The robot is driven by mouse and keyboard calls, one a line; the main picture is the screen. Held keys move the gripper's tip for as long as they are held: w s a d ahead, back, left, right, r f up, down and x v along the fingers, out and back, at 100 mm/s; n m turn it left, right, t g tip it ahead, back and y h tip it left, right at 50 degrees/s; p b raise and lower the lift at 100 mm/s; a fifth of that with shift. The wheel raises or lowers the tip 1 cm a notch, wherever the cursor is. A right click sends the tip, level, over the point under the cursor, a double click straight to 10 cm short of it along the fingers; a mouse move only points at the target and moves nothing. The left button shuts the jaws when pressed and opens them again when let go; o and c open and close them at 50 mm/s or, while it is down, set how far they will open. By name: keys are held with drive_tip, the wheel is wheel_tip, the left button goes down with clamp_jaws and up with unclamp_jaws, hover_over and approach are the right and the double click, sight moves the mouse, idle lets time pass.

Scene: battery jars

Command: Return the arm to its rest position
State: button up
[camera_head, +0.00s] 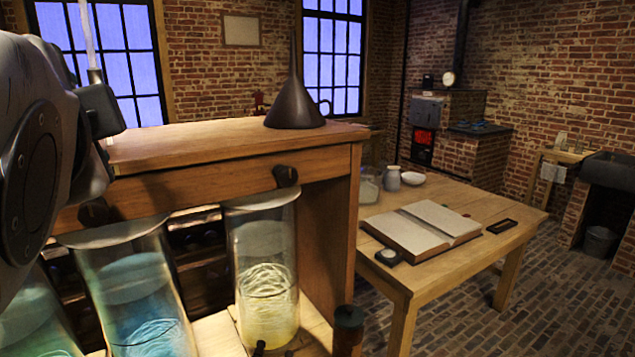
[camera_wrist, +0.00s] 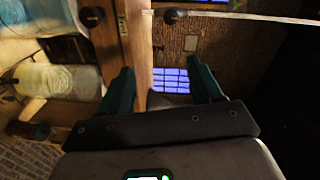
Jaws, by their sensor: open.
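My arm fills the left edge of the head view, with the dark end of my gripper (camera_head: 103,112) raised beside the left end of the wooden cabinet (camera_head: 230,142). In the wrist view my gripper (camera_wrist: 163,80) shows two dark green fingers spread wide apart, with nothing between them. The wrist picture is turned on its side. The cabinet's wooden edge (camera_wrist: 135,40) lies beyond the fingers, and a lit window (camera_wrist: 171,80) shows in the gap.
Glass jars with blue (camera_head: 150,310) and yellowish contents (camera_head: 267,290) stand before the cabinet. A dark funnel (camera_head: 295,106) and a thin pale rod (camera_head: 86,35) stand upright at the cabinet top. A table with an open book (camera_head: 425,230) is at right; brick floor lies beyond.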

drive_tip(key=w+d+f+n+h, duration=0.1)
drive_tip(key=w+d+f, duration=0.25)
drive_tip(key=f, duration=0.25)
drive_tip(key=w+d+f+n+h, duration=0.2)
drive_tip(key=w+d+f, duration=0.15)
drive_tip(key=f, duration=0.25)
drive_tip(key=w+d+f+n+g+h, duration=0.1)
drive_tip(key=d+f+n+g+h, duration=0.35)
drive_tip(key=d+f, duration=1.95)
drive_tip(key=s+d+f+g+h, duration=0.1)
drive_tip(key=s+d+f+g, duration=0.1)
drive_tip(key=s+d+f, duration=0.5)
drive_tip(key=s+d+f+g+h, duration=0.1)
drive_tip(key=s+d+f+g, duration=0.1)
drive_tip(key=s+d+f, duration=0.45)
drive_tip(key=s+d+f+n+g, duration=0.1)
drive_tip(key=s+d+f+g, duration=0.1)
drive_tip(key=s+f, duration=0.4)
drive_tip(key=s+d+f+n+g, duration=0.1)
drive_tip(key=s+f+g, duration=0.2)
drive_tip(key=s, duration=0.9)
wheel_tip(320, 180, down, 3)
drive_tip(key=shift+d+f+y, duration=0.2)
drive_tip(key=shift+d+y, duration=0.15)
drive_tip(key=shift+y, duration=0.1)
